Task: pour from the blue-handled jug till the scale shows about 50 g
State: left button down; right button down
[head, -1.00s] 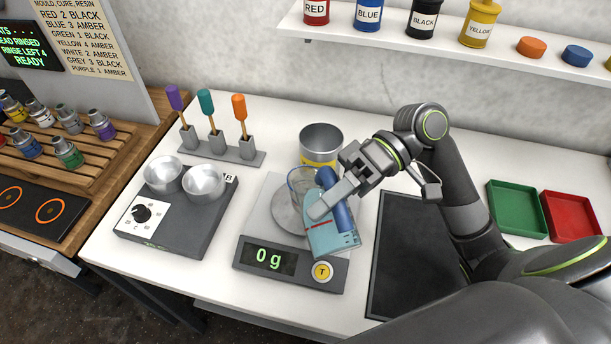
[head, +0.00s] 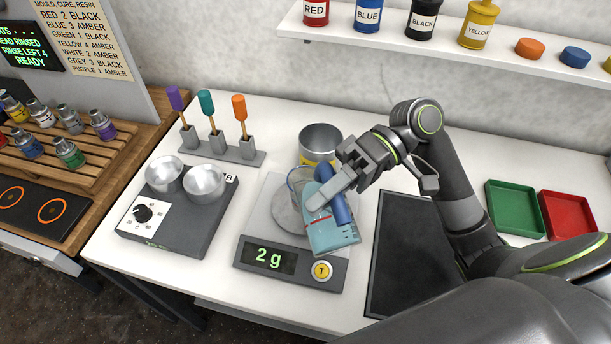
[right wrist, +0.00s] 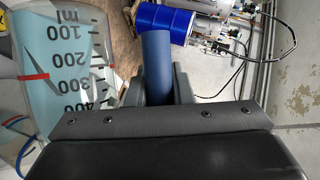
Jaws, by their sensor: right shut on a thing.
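The jug (head: 331,236) is clear with light-blue liquid, a red mark and a blue handle (head: 341,208). It is tilted over the scale, its mouth toward a clear vessel (head: 296,181) on the scale's plate. My right gripper (head: 337,193) is shut on the handle. In the right wrist view the handle (right wrist: 157,65) sits between the fingers, and the jug (right wrist: 66,65) shows printed ml marks. The scale (head: 291,264) reads 2 g, with a yellow T button (head: 322,270). The vessel is partly hidden by the jug and gripper. My left gripper is not in view.
A metal pot with a yellow band (head: 320,143) stands just behind the scale. A hotplate with two metal bowls (head: 178,215) is to the left. A tool rack (head: 223,151) stands behind it. A dark mat (head: 402,255) and green tray (head: 516,207) and red tray (head: 570,213) lie right.

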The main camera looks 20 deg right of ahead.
jog(key=shift+w+r+m+p, duration=0.3)
jog(key=shift+w+r+p, duration=0.1)
jog(key=shift+w, duration=0.3)
dwell(0.8)
